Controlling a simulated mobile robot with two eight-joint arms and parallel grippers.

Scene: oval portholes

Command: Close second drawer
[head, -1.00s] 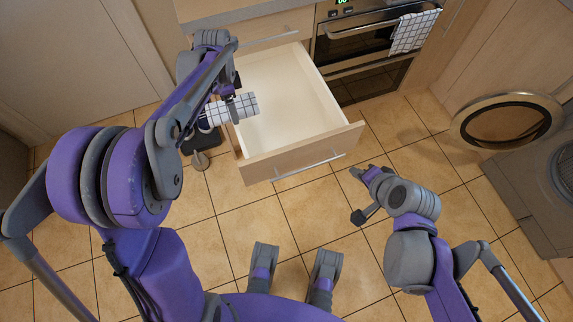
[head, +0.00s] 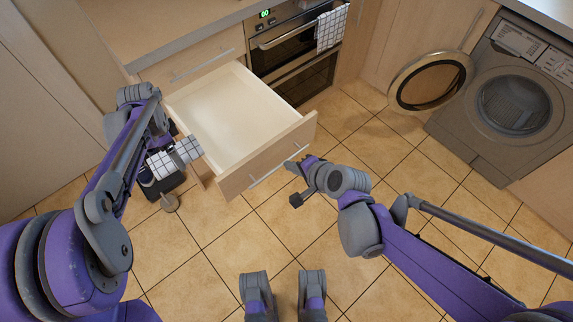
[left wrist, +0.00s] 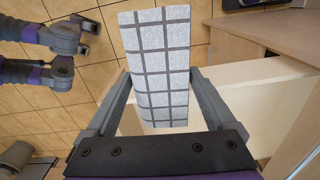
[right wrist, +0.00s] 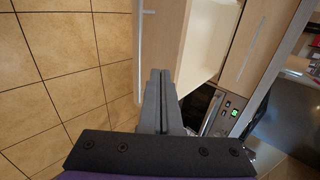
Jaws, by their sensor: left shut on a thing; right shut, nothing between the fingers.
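The open drawer (head: 268,158) sticks far out of the cabinet in the head view, below a shut upper drawer (head: 205,58). Its pale inside looks empty, and a bar handle (head: 280,164) runs along its front. My right gripper (head: 291,165) is shut and empty, close to the right part of the drawer front; contact cannot be told. In the right wrist view its closed fingers (right wrist: 158,76) lie beside the drawer front (right wrist: 160,40). My left gripper (left wrist: 160,78) is shut on a white checkered cloth (left wrist: 165,50), by the drawer's left side.
An oven (head: 290,45) with a checkered towel (head: 331,28) stands right of the drawer. A washing machine (head: 480,120) with its round door (head: 430,80) open is at the right. Tiled floor (head: 225,225) is clear before the drawer.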

